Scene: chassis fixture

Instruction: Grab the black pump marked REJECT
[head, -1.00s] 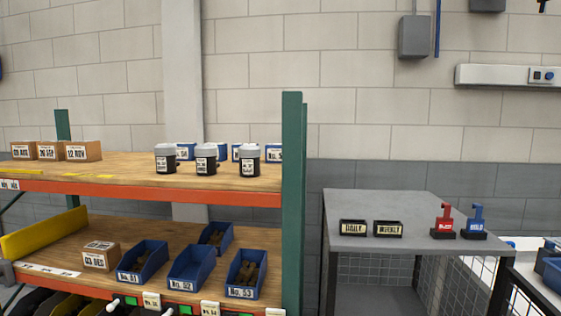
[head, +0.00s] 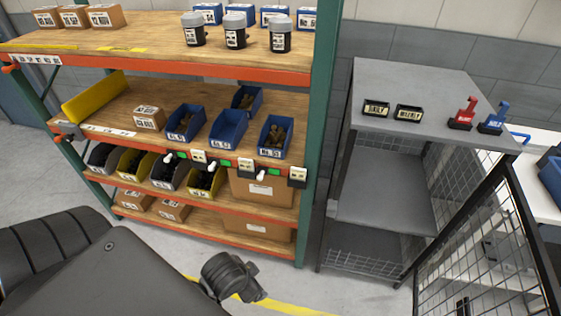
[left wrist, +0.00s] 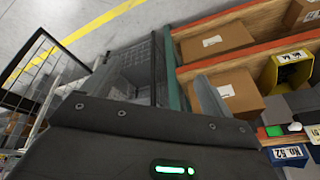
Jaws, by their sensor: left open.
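Three black canister-like units with grey caps and white labels stand in a row on the rack's top shelf in the head view: a left one (head: 193,30), a middle one (head: 235,32) and a right one (head: 280,35). They look like the pumps, but their labels are too small to read, so I cannot tell which says REJECT. My left gripper (left wrist: 155,88) shows in the left wrist view with its fingers apart and nothing between them. It is low in front of the rack, away from the units. My right gripper is not in view.
The rack (head: 322,110) has a green upright and orange beams. Lower shelves hold blue bins (head: 228,128), yellow and dark bins, and cardboard boxes. A grey cabinet (head: 405,80) with red and blue items on top stands right, its mesh door (head: 480,245) open. Floor in front is partly clear.

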